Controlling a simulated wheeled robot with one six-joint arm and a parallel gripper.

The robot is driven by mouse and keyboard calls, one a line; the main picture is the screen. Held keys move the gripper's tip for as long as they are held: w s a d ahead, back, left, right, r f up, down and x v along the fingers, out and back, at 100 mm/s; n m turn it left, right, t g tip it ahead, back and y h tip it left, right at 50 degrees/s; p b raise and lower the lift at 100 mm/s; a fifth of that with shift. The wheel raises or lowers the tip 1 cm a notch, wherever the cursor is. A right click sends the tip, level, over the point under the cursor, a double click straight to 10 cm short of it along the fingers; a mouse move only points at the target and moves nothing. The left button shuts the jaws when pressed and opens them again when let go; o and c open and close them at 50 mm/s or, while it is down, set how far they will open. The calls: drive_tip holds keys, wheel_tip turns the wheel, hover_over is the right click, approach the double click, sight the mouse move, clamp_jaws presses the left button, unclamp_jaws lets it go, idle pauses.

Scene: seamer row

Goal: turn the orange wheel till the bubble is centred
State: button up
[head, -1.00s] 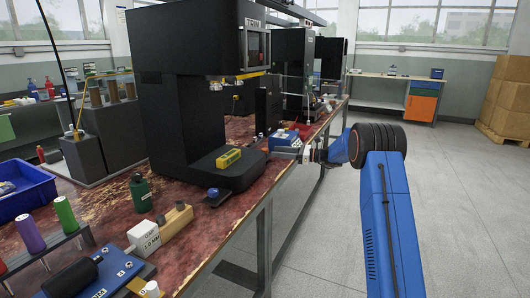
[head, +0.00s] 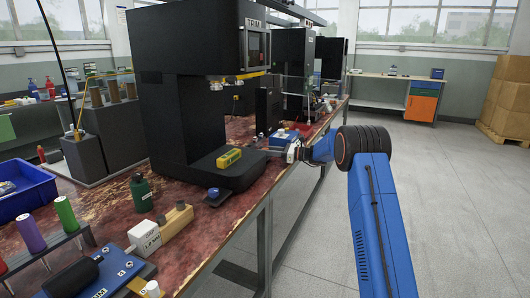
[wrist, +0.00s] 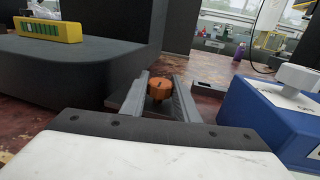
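The orange wheel (wrist: 159,89) is small and knurled. It stands low beside the black machine base (wrist: 85,70) in the wrist view. My gripper (wrist: 161,86) is open, one grey finger on each side of the wheel; I cannot tell whether the wheel is fully between the fingertips or just beyond them. In the head view my gripper (head: 277,149) is beside the machine's base, and the wheel cannot be made out there. A yellow level (head: 229,158) with a green window sits on the base; it also shows in the wrist view (wrist: 48,28). Its bubble is too small to read.
A blue box with a white knob (wrist: 275,112) stands close to the right of my gripper. The tall black machine (head: 190,90) rises behind the level. A wooden block (head: 176,222), a green bottle (head: 141,193) and a blue bin (head: 22,190) stand nearer on the bench.

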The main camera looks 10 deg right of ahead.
drive_tip(key=shift+c, duration=0.6)
drive_tip(key=shift+m+t+h, duration=0.3)
drive_tip(key=shift+t, duration=0.1)
drive_tip(key=m+t+h, duration=0.2)
drive_tip(key=t, duration=0.1)
drive_tip(key=shift+s+m, duration=0.1)
drive_tip(key=shift+m, duration=0.2)
drive_tip(key=shift+m+t+h, duration=1.2)
drive_tip(key=shift+t+h, duration=0.3)
drive_tip(key=shift+m+t+h, duration=0.3)
drive_tip(key=shift+h, duration=0.1)
drive_tip(key=o, duration=1)
drive_tip(key=shift+d, duration=0.1)
drive_tip(key=v, duration=1.7)
drive_tip(key=shift+d, duration=0.2)
